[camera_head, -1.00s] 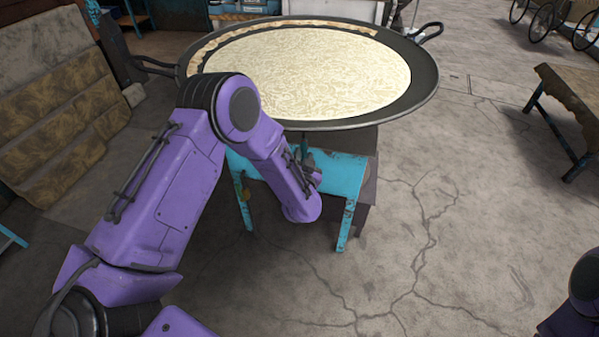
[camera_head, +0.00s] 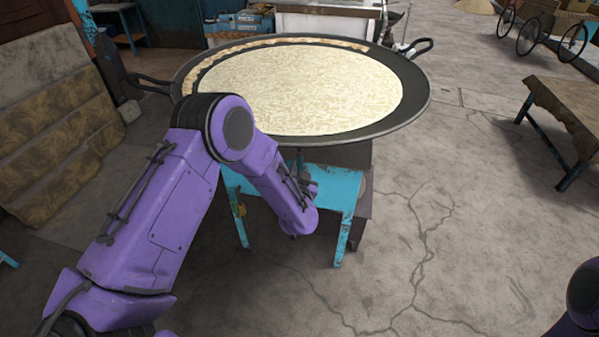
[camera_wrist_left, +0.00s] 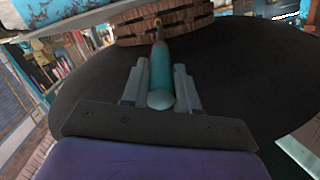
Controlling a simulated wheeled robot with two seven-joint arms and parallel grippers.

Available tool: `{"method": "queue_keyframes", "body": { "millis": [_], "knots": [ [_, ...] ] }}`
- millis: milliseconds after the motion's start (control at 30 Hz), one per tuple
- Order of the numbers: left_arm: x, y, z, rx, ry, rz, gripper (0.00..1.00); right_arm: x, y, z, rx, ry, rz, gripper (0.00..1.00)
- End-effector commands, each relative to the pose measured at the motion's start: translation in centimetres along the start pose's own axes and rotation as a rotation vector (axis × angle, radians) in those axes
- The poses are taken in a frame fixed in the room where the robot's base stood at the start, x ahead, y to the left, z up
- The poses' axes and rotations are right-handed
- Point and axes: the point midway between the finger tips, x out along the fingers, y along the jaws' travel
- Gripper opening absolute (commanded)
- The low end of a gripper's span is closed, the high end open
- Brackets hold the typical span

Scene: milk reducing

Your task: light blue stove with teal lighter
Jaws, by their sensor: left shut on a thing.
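The light blue stove (camera_head: 340,184) stands under a wide dark pan (camera_head: 415,100) of pale milk (camera_head: 310,90). My left arm reaches down in front of it, and its wrist hides the hand in the head view. In the left wrist view my left gripper (camera_wrist_left: 160,78) is shut on the teal lighter (camera_wrist_left: 159,62). The lighter's tip points at a brown, brick-patterned ring (camera_wrist_left: 165,28) beneath the dark pan underside (camera_wrist_left: 90,85). I cannot tell whether the tip touches the ring. No flame shows. My right gripper is out of view.
A wooden-topped table (camera_head: 570,105) stands at the right, with wheels (camera_head: 530,35) behind it. Patterned slabs (camera_head: 50,130) lean at the left. Pan handles stick out on both sides. The cracked floor (camera_head: 430,250) in front and to the right is clear.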

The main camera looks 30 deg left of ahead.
Motion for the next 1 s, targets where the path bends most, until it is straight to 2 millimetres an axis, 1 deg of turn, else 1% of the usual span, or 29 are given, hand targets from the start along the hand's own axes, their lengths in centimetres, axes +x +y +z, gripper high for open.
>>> {"method": "queue_keyframes", "body": {
  "millis": [200, 800, 867, 1000],
  "knots": [
    [0.3, 0.0, -0.1, -0.001, 0.001, -0.001, 0.0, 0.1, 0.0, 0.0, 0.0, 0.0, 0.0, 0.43],
    [0.4, 0.0, -0.2, 0.0, 0.002, -0.001, 0.0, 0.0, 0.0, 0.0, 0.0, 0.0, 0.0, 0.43],
    [0.2, 0.0, -0.2, 0.0, 0.002, 0.0, 0.0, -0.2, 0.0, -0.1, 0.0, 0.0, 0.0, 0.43],
    [-1.4, -0.2, 0.0, 0.003, 0.001, 0.002, 0.0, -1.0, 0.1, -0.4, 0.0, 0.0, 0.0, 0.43]
  ]
}}
